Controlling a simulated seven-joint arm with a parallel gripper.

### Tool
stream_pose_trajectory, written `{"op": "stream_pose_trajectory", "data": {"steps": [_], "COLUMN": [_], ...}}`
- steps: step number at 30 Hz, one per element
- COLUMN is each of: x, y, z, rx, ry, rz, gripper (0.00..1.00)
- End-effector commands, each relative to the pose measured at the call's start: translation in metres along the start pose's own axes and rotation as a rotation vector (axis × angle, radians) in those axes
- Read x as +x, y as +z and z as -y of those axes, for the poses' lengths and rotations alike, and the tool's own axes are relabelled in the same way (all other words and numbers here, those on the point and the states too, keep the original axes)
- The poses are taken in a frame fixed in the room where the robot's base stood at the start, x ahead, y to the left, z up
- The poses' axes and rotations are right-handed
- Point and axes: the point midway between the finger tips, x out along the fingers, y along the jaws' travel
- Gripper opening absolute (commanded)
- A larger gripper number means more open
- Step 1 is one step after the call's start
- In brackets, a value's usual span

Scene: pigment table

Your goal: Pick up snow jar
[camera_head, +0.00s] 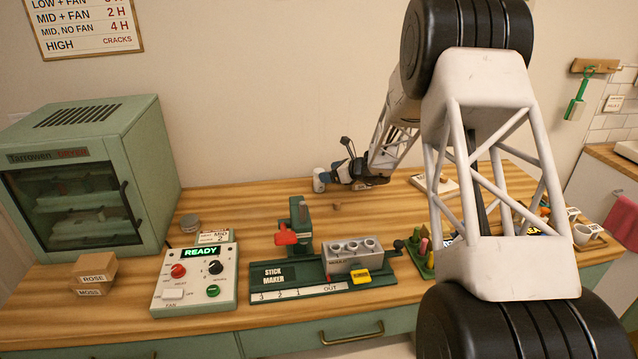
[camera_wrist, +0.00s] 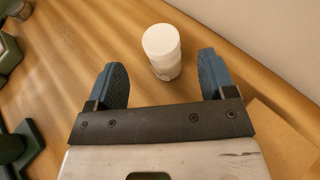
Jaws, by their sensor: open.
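A small white jar (camera_wrist: 163,52) with a pale lid stands upright on the wooden table in the wrist view. In the head view the white jar (camera_head: 319,181) shows near the back of the table, just left of my gripper. I cannot read its label. My gripper (camera_wrist: 163,78) is open, with one blue-grey finger on either side of the line to the jar. The jar stands at and a little beyond the fingertips, and no contact shows. In the head view my gripper (camera_head: 338,177) lies low over the table, its fingers partly hard to make out.
A green stick maker (camera_head: 280,279) with a grey mould block (camera_head: 354,255) stands in front. A control box (camera_head: 196,278) and a green dryer (camera_head: 85,175) are at left. A grey round tin (camera_head: 190,223) stands by the dryer. Table around the jar is clear; the wall is behind.

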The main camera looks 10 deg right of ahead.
Motion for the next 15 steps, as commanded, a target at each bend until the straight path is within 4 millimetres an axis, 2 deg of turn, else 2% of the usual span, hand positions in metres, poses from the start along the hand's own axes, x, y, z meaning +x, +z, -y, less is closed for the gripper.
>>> {"op": "stream_pose_trajectory", "data": {"steps": [8, 15], "x": [0.001, 0.017], "y": [0.0, 0.0], "z": [0.0, 0.0], "rx": [0.0, 0.0], "ry": [0.0, 0.002], "rz": [0.0, -0.001], "gripper": [0.77, 0.77]}}
